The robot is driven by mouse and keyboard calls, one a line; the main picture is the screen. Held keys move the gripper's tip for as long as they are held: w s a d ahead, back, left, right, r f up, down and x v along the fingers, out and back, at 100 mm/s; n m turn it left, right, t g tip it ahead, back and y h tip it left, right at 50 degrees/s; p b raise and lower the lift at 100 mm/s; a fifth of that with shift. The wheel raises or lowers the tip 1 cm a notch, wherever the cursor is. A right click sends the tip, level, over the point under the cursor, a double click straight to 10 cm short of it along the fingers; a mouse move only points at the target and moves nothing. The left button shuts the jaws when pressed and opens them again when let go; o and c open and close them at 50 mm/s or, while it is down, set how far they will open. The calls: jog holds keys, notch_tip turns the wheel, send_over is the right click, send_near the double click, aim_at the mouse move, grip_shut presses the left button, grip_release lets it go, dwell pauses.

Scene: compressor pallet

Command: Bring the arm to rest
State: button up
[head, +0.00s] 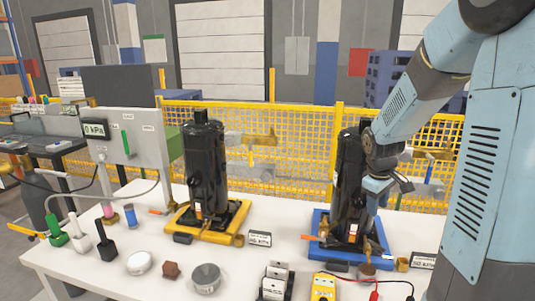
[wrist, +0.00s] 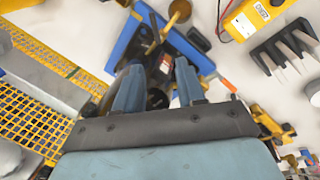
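My arm reaches in from the right in the head view. My gripper (head: 392,188) is beside the upper right side of a black compressor (head: 350,170) that stands upright on a blue pallet (head: 378,257). In the wrist view, the two fingers of my gripper (wrist: 158,68) are spread apart with nothing held between them. The blue pallet (wrist: 127,38) and dark parts of the compressor show beyond the fingers. I cannot tell whether the gripper touches the compressor.
A second black compressor (head: 205,165) stands on a yellow pallet (head: 180,222). A yellow mesh fence (head: 290,145) runs behind.

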jog(key=s+a+r+m+t, duration=0.1)
jog(key=s+a+r+m, duration=0.1)
jog(key=s+a+r, duration=0.2)
jog(key=s+a+r+m+t+y, duration=0.1)
jog(key=s+a+r+m, duration=0.1)
jog(key=s+r, duration=0.4)
jog(key=s+a+r+m+t+y, duration=0.1)
jog(key=s+a+r, duration=0.4)
jog(key=s, duration=0.6)
jog(key=shift+s+a+r+m+t, duration=0.35)
jog(key=shift+m+t, duration=0.15)
jog(key=shift+m, duration=0.1)
